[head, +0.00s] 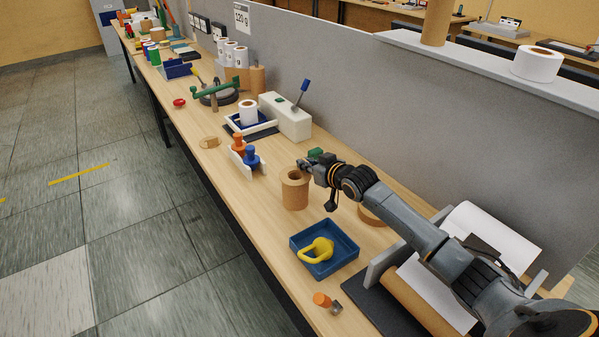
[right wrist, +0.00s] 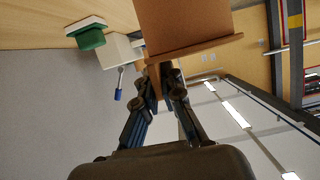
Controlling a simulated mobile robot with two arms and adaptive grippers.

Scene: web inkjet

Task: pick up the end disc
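My right gripper (head: 303,164) is just above and beside the upper rim of a brown cardboard core (head: 295,190) standing upright on the workbench. I cannot tell which thing is the end disc. A flat tan disc (head: 209,142) lies farther along the bench, and a brown round piece (head: 372,214) is partly hidden behind my right arm. My left gripper is not in view.
A blue tray (head: 344,262) with a yellow object is in front of the core. A rack with orange and blue knobs (head: 248,168) stands to its left. A white box with a blue-handled lever (head: 287,117) is behind. A grey partition (head: 430,130) bounds the bench.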

